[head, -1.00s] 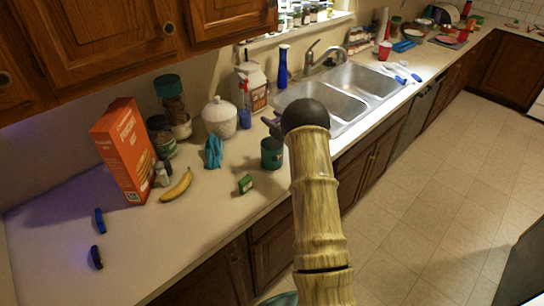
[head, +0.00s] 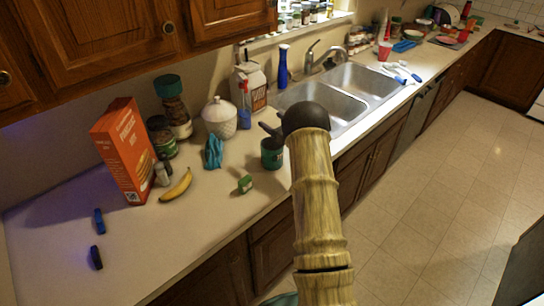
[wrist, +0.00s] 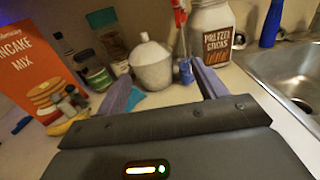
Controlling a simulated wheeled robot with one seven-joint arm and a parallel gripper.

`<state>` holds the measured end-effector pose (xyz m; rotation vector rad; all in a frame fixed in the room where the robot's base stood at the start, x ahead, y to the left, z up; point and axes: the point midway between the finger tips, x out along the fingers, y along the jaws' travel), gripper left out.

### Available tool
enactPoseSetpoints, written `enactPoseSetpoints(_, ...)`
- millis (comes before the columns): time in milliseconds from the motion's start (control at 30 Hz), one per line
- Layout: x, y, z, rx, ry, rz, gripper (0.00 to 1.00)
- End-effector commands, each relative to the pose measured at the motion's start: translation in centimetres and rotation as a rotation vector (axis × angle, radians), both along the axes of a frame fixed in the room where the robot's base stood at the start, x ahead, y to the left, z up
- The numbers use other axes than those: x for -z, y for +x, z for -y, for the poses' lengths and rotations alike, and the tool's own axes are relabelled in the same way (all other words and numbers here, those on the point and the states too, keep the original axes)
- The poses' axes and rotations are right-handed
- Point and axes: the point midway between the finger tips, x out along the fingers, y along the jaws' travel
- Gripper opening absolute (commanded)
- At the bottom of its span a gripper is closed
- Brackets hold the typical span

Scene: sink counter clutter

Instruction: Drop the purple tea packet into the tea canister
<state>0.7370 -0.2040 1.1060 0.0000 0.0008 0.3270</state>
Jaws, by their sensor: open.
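A dark green canister (head: 272,158), apparently the tea canister, stands on the counter near its front edge, left of the sink. My gripper (head: 268,121) is just above and behind it in the head view, partly hidden by my own arm. In the wrist view my gripper (wrist: 162,76) has its two fingers spread apart with nothing seen between them. I cannot make out the purple tea packet in either current view. The inside of the canister is not visible, and the canister is hidden in the wrist view.
A small green box (head: 245,184) and a banana (head: 176,186) lie left of the canister. A teal cloth-like item (head: 213,152), white lidded jar (head: 220,118) and orange pancake box (head: 126,152) stand behind. The sink (head: 320,102) is right. The front left counter is mostly clear.

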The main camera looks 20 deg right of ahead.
Motion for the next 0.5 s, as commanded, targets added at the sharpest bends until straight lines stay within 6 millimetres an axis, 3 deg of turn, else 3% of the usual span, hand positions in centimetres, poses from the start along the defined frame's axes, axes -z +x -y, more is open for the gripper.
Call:
enactPoseSetpoints(167,0.3,-1.9,0.7,0.003,0.0,0.0,0.7)
enactPoseSetpoints(500,0.4,-8.3,2.9,0.005,0.0,0.0,0.7)
